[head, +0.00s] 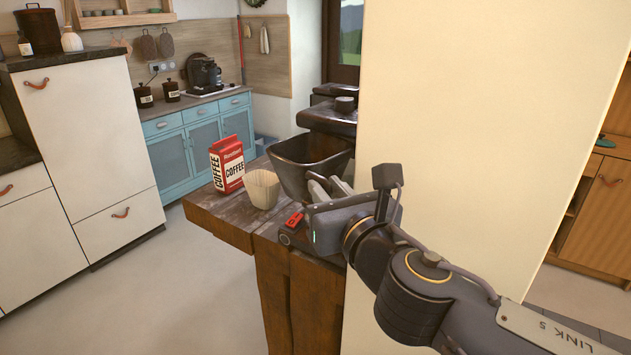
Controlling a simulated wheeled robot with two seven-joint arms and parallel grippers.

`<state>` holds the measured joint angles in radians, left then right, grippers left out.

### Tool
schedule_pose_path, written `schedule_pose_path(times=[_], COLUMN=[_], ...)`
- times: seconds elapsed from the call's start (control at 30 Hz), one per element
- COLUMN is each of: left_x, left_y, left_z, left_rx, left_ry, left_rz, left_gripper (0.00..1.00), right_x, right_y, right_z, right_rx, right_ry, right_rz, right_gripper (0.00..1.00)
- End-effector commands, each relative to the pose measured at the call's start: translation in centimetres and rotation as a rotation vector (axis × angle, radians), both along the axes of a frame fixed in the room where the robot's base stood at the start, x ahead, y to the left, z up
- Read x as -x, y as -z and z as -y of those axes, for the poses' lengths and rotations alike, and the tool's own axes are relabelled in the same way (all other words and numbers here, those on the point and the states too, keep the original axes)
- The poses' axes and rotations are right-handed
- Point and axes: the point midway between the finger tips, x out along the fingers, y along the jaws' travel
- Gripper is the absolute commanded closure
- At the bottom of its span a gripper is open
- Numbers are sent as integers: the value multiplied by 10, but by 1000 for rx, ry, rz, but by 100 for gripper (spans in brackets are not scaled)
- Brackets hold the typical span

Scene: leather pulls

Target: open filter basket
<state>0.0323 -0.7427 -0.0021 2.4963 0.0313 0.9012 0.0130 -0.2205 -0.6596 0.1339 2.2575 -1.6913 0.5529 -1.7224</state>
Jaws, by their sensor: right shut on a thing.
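The dark filter basket (305,158) belongs to the black coffee maker (330,118) on the wooden table. The basket stands out from the machine's body toward the table's open side, and its wide open top shows. My right gripper (328,187) reaches in from the right and is shut at the basket's near right side. The gripper hides the exact place of its grip. A pale pleated paper filter (262,190) stands on the table just left of the basket. A red and white coffee bag (227,164) stands upright behind it. My left gripper is not in view.
The machine's low base with a red switch (294,219) lies below my gripper. A cream wall (450,100) stands close behind my right arm. The table's left end (222,215) is bare. Blue cabinets (200,140) stand farther back.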

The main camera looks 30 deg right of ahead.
Motion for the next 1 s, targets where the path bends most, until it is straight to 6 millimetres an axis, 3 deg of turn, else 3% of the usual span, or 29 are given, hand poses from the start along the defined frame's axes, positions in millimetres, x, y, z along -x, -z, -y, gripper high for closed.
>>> schedule_pose_path(times=[0.67,0.7,0.8,1.0], left_x=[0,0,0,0], left_y=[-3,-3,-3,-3], left_z=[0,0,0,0], left_rx=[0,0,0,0], left_ry=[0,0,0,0], left_rz=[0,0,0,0], left_gripper=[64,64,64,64], right_x=[8,8,8,8], right_y=[-1,-1,-1,-1], right_z=[10,10,9,8], right_rx=[1,1,1,1], right_ry=[16,16,14,9], right_rz=[0,0,0,0], right_gripper=[100,78,65,62])
